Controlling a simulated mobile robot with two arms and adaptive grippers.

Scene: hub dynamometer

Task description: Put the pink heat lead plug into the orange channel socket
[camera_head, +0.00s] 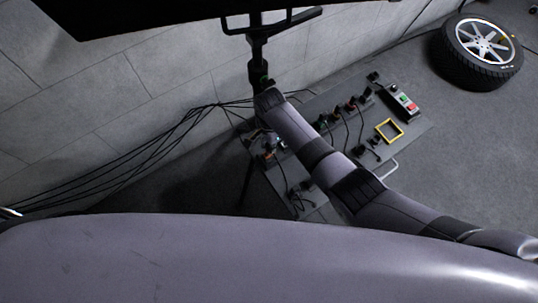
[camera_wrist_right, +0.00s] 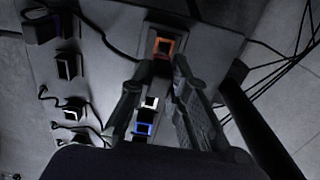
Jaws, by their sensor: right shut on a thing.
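The orange channel socket (camera_wrist_right: 163,46) is a small orange-rimmed square at the far end of a row on the grey panel in the right wrist view. My right gripper (camera_wrist_right: 164,68) is just in front of it, with a finger on either side of the row. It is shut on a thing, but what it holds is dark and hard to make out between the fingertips. I see no pink on it, so I cannot confirm that it is the pink heat lead plug. Whether it touches the socket is unclear.
White-rimmed (camera_wrist_right: 150,102) and blue-rimmed (camera_wrist_right: 143,128) sockets line up behind the orange one. Several corded plugs lie on the panel. A yellow frame (camera_head: 389,130), a button box (camera_head: 403,98) and a tyre (camera_head: 480,50) are to the right.

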